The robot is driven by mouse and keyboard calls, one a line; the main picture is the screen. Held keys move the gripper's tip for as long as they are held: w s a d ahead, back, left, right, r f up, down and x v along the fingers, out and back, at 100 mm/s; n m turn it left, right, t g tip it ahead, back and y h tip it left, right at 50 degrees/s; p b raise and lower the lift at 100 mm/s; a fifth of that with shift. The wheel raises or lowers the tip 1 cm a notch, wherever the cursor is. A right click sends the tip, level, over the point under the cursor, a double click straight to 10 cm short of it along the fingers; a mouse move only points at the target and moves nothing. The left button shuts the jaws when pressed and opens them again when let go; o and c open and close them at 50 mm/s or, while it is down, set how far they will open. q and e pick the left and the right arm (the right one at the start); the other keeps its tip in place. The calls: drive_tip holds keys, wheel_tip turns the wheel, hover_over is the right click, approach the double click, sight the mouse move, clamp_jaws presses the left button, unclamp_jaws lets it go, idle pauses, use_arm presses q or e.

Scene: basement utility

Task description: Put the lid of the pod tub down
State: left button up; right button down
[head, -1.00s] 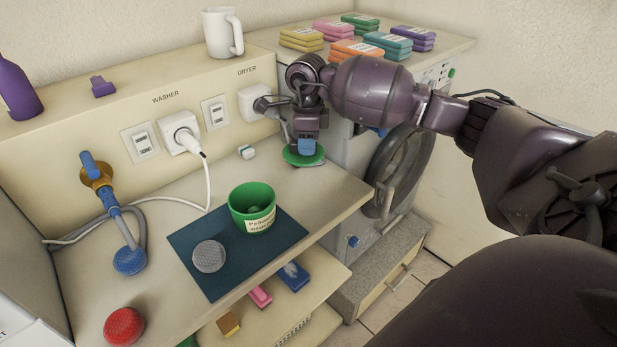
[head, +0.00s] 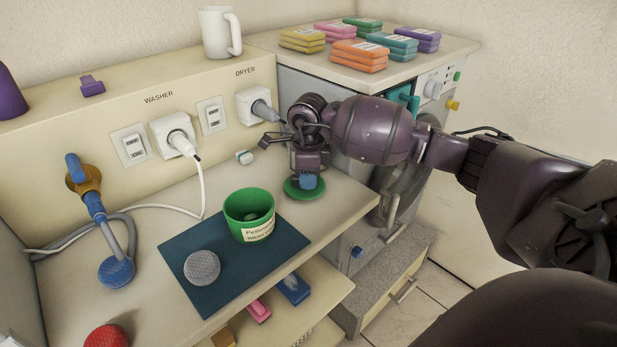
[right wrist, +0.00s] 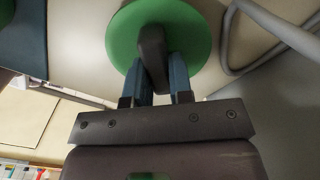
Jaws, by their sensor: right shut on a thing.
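I cannot tell whether the lid touches the counter. My left gripper is not in view.
The counter's front edge (head: 330,218) is close to the lid.

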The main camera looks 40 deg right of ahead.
drive_tip(key=shift+f, duration=0.2)
drive_tip(key=c, duration=1)
unclamp_jaws()
wheel_tip(320, 180, up, 6)
drive_tip(key=shift+p, duration=1)
wheel_tip(320, 180, up, 6)
drive_tip(key=shift+r+p, duration=0.2)
drive_tip(key=shift+p, duration=0.9)
